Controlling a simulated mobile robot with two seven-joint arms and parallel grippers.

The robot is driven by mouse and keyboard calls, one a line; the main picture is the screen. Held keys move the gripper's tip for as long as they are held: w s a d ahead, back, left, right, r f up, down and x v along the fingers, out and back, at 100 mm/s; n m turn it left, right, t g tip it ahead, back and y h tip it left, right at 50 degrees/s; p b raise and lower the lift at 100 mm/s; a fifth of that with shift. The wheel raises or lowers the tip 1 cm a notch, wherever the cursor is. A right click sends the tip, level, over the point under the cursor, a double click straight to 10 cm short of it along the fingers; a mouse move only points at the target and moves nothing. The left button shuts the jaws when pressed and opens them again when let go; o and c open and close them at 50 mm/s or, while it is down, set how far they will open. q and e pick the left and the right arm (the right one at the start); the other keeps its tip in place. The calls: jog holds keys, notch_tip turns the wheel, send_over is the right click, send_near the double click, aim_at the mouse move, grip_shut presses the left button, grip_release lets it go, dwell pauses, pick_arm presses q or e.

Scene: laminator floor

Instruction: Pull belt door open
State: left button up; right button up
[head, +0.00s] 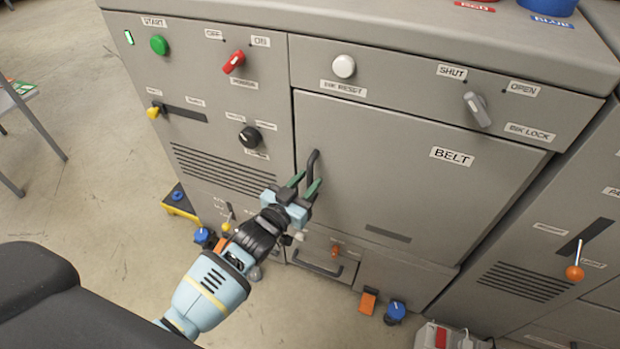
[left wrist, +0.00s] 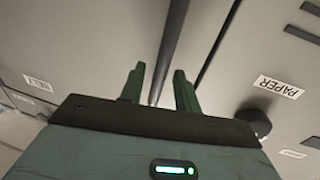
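The belt door (head: 410,180) is a large grey panel labelled BELT and sits flush in the machine front, closed. Its dark upright handle (head: 314,164) is at the door's left edge. My left gripper (head: 305,184) is at the lower part of this handle, its two green fingers apart. In the left wrist view the dark handle (left wrist: 164,75) shows between the open fingers (left wrist: 159,78); I cannot tell whether either finger touches it. The grey INK LOCK lever (head: 477,108) above the door leans between SHUT and OPEN, with its thick end lower right. My right gripper is out of view.
A control panel with a green START button (head: 159,45), a red switch (head: 234,62) and a black knob (head: 249,137) is left of the door. A small drawer handle (head: 317,264) is below the gripper. Orange and blue pedals (head: 396,310) stand on the floor.

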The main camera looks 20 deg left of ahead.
pick_arm(q)
jog(key=shift+x, duration=0.85)
grip_shut()
